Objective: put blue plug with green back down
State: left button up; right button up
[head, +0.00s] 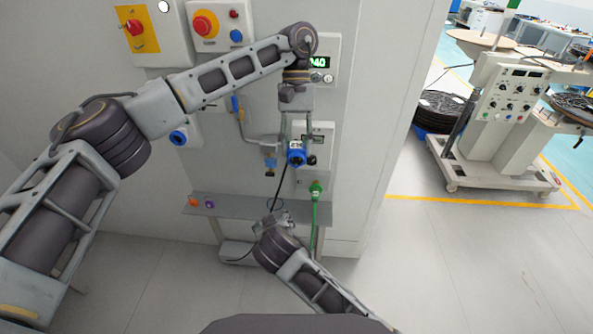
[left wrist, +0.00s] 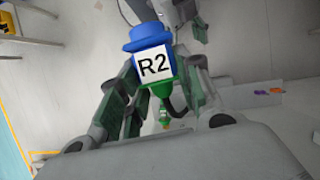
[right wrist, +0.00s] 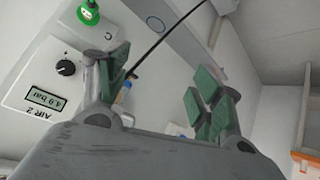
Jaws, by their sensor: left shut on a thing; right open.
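The blue plug with green back (head: 296,153) is in the fingers of my left gripper (head: 297,138), held in the air in front of the wall panel and above the shelf. In the left wrist view the plug (left wrist: 148,40) has a blue cap, a white label reading R2 and a green lower part, with the fingers on both sides of it. My right gripper (head: 268,218) is open and empty, low at the front of the shelf. Its spread fingers (right wrist: 160,85) show in the right wrist view, with a black cable behind them.
A grey shelf (head: 250,208) carries orange (head: 194,202) and purple (head: 209,203) pieces at its left. Above are a red-button box (head: 205,25) and a blue wall fitting (head: 178,137). Open floor (head: 430,260) lies right.

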jog(key=s+d+r+m+t, duration=0.1)
jog(key=s+r+m+t, duration=0.2)
jog(key=r, duration=1.5)
jog(key=m+t+h, duration=0.1)
jog(key=m+h, duration=0.1)
send_near(296, 152)
jog(key=v, duration=0.3)
jog(key=shift+s+d+f, duration=0.1)
jog(key=shift+d, duration=0.2)
jog(key=shift+x, duration=6.05)
jog(key=shift+a, duration=0.25)
jog(key=c, duration=1.2)
pick_arm(q)
jog(key=o, duration=1.2)
pick_arm(e)
jog(key=shift+o, duration=0.2)
